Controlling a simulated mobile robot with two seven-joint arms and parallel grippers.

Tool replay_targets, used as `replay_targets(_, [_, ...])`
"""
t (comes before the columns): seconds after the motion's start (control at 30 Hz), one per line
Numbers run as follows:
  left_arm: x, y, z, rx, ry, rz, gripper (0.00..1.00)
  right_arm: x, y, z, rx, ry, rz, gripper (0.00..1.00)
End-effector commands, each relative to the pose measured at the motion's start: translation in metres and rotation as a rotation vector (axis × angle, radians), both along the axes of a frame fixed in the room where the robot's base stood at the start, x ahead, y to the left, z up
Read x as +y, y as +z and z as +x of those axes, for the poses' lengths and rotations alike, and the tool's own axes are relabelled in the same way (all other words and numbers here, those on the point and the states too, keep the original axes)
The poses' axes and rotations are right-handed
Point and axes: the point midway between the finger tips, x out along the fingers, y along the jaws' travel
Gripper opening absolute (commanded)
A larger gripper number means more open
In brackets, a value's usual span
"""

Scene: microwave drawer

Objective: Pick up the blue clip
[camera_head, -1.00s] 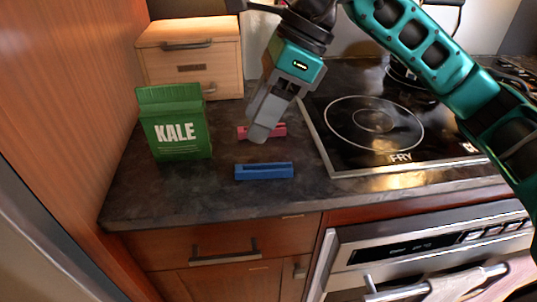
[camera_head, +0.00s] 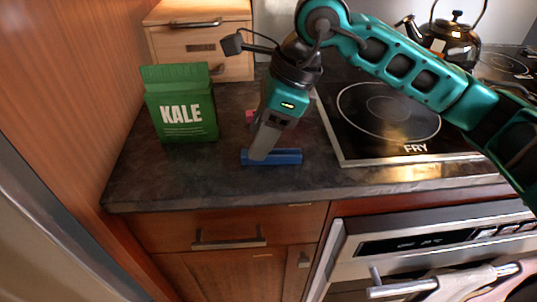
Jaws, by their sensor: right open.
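The blue clip (camera_head: 284,157) lies flat on the dark countertop, its long side running left to right. My right gripper (camera_head: 260,154) comes down from above with its fingertips at the left half of the clip, hiding part of it. The jaws are open; whether the fingers touch the clip cannot be told. A pink-red clip (camera_head: 249,117) lies behind, mostly hidden by the gripper. My left gripper is not in view.
A green KALE box (camera_head: 182,108) stands on the counter (camera_head: 150,185) to the left. A wooden drawer box (camera_head: 195,45) is behind it. A black cooktop (camera_head: 390,115) lies to the right, with a kettle (camera_head: 450,40) at the back.

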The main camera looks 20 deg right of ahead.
Motion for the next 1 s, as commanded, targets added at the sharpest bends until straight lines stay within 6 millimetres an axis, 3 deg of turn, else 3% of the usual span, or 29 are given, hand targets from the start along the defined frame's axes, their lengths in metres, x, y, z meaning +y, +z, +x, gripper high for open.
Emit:
replay_targets(0.2, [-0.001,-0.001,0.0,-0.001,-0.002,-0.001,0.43,0.01,-0.026,0.001,0.002,0.001,0.0,0.53])
replay_targets(0.47, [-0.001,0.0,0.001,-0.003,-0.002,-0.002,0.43,0.011,-0.028,0.002,0.001,0.0,0.0,0.53])
replay_targets(1.0, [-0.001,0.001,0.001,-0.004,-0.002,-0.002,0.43,0.011,-0.028,0.002,0.0,0.0,0.0,0.02])
